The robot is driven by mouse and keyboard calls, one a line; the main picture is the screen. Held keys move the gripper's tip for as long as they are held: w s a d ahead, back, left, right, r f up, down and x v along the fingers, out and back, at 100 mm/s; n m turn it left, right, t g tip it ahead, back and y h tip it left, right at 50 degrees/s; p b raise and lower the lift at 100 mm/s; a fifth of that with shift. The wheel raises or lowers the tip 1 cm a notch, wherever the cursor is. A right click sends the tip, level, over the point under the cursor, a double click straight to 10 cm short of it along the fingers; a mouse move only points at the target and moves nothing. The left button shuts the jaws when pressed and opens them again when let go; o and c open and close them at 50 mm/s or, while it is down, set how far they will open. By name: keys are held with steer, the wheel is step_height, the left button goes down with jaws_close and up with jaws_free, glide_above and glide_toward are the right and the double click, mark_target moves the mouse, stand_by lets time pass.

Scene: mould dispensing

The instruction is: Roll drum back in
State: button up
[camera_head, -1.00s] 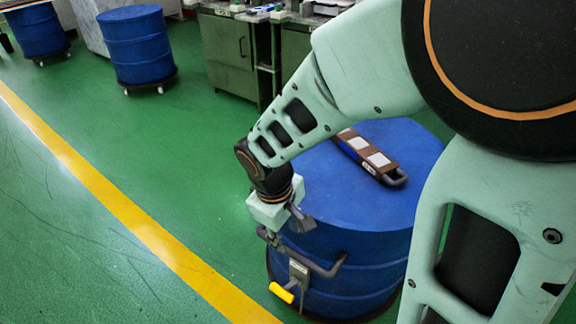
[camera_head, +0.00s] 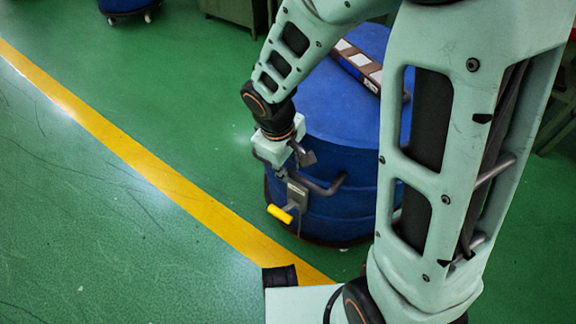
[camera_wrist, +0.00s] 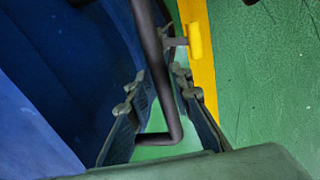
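A large blue drum (camera_head: 335,107) stands on the green floor, partly hidden by my arm. It also fills the left of the wrist view (camera_wrist: 55,75). On its near side are a dark bent bar handle (camera_head: 325,187) and a lever with a yellow grip (camera_head: 280,214). My gripper (camera_head: 290,158) is at the drum's side by the handle. In the wrist view, the fingers of my gripper (camera_wrist: 158,80) stand apart, one on each side of the handle's dark bar (camera_wrist: 157,65). Gaps show beside the bar, so the gripper looks open around it. Any light contact cannot be made out.
A yellow floor line (camera_head: 150,175) runs diagonally left of the drum. Another blue drum on a wheeled base (camera_head: 128,5) and a green cabinet (camera_head: 235,10) stand at the back. The floor on the left is clear. A brown-framed tool (camera_head: 360,65) lies on the drum's top.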

jaws_close()
